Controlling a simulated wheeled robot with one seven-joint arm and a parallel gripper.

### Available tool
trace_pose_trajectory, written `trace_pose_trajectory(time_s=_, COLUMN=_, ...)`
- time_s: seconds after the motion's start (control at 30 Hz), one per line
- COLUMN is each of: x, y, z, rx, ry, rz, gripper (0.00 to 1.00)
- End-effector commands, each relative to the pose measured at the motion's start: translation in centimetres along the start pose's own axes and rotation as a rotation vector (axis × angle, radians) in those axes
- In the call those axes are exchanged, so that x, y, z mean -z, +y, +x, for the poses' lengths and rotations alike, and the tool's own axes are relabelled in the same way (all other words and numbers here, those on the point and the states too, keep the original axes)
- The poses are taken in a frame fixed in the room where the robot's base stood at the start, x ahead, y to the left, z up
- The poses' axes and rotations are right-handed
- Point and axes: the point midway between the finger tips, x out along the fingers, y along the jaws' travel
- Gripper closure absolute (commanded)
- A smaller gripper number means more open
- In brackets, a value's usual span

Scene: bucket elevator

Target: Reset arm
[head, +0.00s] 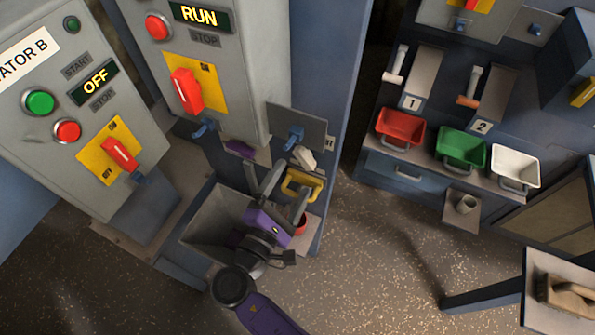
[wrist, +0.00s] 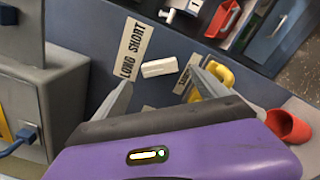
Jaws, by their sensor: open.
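My gripper (head: 284,186) is open, with its purple body low in front of the blue post and its fingers pointing up and away. In the wrist view my gripper (wrist: 165,82) shows two grey fingers spread apart with nothing held between them. Beyond the fingers is a white block (wrist: 159,67) beside a label reading LONG SHORT (wrist: 133,48). A yellow handle (wrist: 220,74) is close by the right finger; whether they touch is unclear. In the head view the yellow handle (head: 303,181) sits just right of my fingers, below the pale block (head: 305,157).
A red cup (wrist: 289,126) is right of my gripper. A control box showing RUN (head: 199,15) stands above; one showing OFF (head: 95,82) is at left. Red (head: 400,127), green (head: 461,149) and white (head: 515,167) bins line the right bench. A brush (head: 565,295) lies lower right. Floor between is clear.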

Motion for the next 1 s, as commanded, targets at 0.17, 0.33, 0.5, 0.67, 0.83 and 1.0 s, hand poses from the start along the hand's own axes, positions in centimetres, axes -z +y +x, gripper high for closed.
trace_pose_trajectory(time_s=0.17, x=0.1, y=-0.1, z=-1.8, rx=0.0, ry=0.001, rz=0.001, gripper=0.16)
trace_pose_trajectory(time_s=0.33, x=0.0, y=0.0, z=-2.2, rx=0.0, ry=0.0, rz=0.0, gripper=0.16)
trace_pose_trajectory(time_s=0.5, x=0.0, y=0.0, z=-2.2, rx=0.001, ry=0.0, rz=0.0, gripper=0.16)
trace_pose_trajectory(time_s=0.67, x=0.0, y=0.0, z=-2.2, rx=0.001, ry=0.0, rz=0.0, gripper=0.16)
trace_pose_trajectory(time_s=0.83, x=0.0, y=0.0, z=-2.2, rx=0.0, ry=0.0, rz=0.007, gripper=0.16)
trace_pose_trajectory(time_s=1.0, x=2.8, y=1.0, z=-2.4, rx=-0.015, ry=0.126, rz=0.105, gripper=0.16)
